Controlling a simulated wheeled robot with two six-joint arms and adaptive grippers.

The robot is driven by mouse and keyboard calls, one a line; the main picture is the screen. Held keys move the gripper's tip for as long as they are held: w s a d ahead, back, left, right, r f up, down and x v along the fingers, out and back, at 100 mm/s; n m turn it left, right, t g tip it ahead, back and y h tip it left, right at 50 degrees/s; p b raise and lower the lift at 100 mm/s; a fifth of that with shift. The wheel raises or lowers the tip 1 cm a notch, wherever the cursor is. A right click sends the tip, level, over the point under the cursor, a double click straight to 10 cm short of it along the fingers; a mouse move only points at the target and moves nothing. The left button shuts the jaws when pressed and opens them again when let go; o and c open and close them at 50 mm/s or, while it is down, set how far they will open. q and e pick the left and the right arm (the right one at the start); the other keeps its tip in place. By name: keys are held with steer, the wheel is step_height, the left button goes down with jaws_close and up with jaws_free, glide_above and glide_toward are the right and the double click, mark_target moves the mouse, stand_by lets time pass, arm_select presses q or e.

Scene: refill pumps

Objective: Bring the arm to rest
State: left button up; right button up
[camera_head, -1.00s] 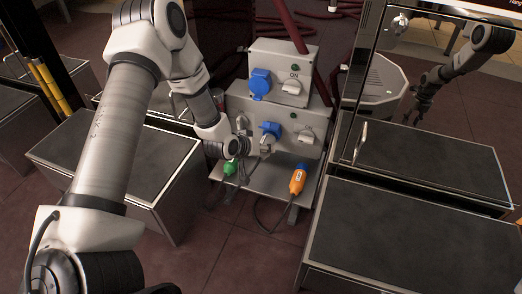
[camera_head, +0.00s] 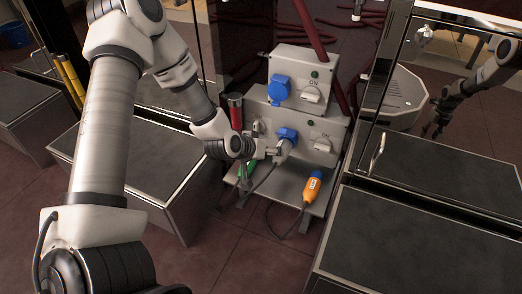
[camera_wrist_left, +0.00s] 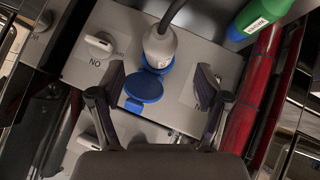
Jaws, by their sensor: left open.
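My left gripper (camera_head: 266,150) comes in from the left, in front of the lower grey socket box (camera_head: 330,130). In the left wrist view the gripper (camera_wrist_left: 160,78) is open and empty, its two dark fingers spread. A grey plug (camera_wrist_left: 160,42) with a cable sits at the blue socket just beyond the fingertips, with the blue lid (camera_wrist_left: 143,87) hanging open between the fingers. The plug (camera_head: 284,151) also shows in the head view, just right of the gripper and seemingly apart from it. My right gripper is not seen directly.
An orange connector (camera_head: 313,186) and a green connector (camera_head: 246,172) sit at the shelf below the box. A dark-topped cabinet (camera_head: 160,160) stands left, another (camera_head: 420,245) right. A shiny door (camera_head: 440,130) at right shows an arm, apparently a reflection.

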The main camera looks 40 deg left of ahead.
arm_select(q)
steer(key=v, duration=0.6)
